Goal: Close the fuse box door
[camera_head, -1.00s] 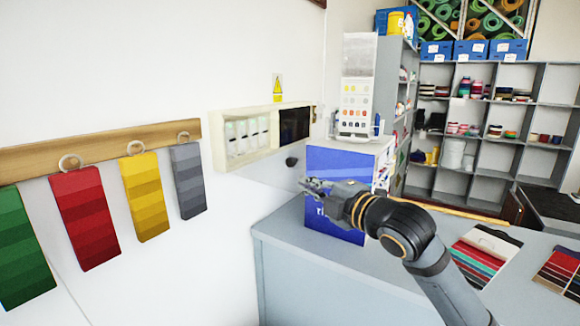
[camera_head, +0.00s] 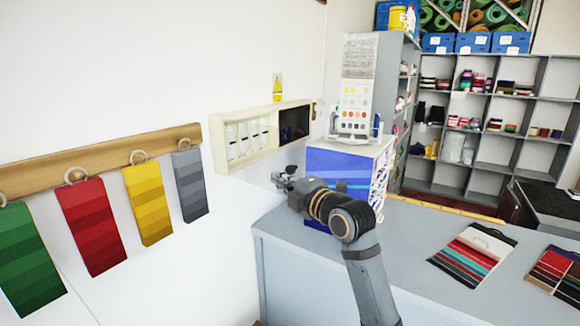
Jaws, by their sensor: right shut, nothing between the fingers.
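The pale fuse box (camera_head: 232,152) is on the white wall at centre, with a row of switches and a dark panel in its front. Its door seems clear and is hard to make out; it appears to be open, standing out below the box. A small dark knob (camera_head: 291,169) shows below the box, apparently on that door. My right gripper (camera_head: 279,180) is shut and empty, just below and left of the knob. Whether it touches the door or knob I cannot tell. My left gripper is out of view.
A blue-fronted case (camera_head: 328,160) with a colour chart (camera_head: 356,100) on top stands right behind my right gripper on the grey counter (camera_head: 400,255). Colour swatches hang from a wooden rail (camera_head: 100,158) at left. Swatch cards (camera_head: 473,254) lie at right.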

